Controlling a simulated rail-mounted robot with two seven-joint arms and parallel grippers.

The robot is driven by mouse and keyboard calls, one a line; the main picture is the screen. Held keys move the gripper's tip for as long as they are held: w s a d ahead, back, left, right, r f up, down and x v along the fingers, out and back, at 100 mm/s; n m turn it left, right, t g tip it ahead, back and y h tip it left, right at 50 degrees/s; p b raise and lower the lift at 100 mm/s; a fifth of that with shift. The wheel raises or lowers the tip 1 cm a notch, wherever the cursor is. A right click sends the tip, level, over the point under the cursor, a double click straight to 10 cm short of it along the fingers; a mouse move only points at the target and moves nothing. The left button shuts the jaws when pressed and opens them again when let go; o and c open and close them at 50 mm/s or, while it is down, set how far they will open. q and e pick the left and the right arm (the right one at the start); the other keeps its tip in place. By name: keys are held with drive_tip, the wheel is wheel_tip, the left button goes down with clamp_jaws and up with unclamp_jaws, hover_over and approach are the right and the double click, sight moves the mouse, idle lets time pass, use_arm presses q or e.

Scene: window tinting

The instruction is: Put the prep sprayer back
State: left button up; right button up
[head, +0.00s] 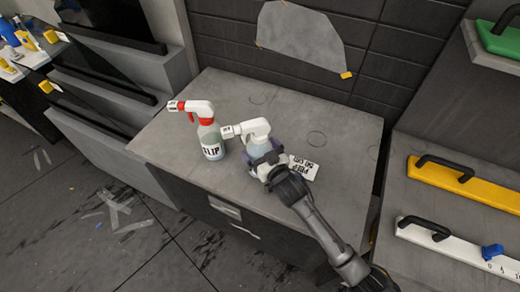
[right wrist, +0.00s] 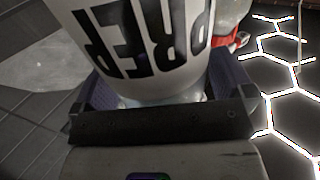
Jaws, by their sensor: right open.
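The prep sprayer (head: 258,131), a clear bottle with a white spray head, stands upright on the grey cabinet top. Its PREP label (right wrist: 145,40) fills the top of the right wrist view, upside down there. My right gripper (head: 264,160) is open, low around the bottle, with one purple finger on each side; whether they touch it I cannot tell. A second sprayer (head: 210,141) with a red and white head and a SLIP label stands to the left. My left gripper is not in view.
The grey cabinet top (head: 350,125) is bare at the back and right, with faint ring marks. A grey sheet (head: 300,35) hangs on the dark wall. A shelf on the right holds a yellow tool (head: 450,183) and a white tool (head: 445,243) with black handles.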

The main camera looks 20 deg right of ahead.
drive_tip(key=s+d+p, duration=0.1)
drive_tip(key=s+d, duration=0.1)
drive_tip(key=s, duration=0.9)
drive_tip(key=shift+s+r, duration=0.15)
drive_tip(key=shift+s, duration=0.25)
idle(0.9)
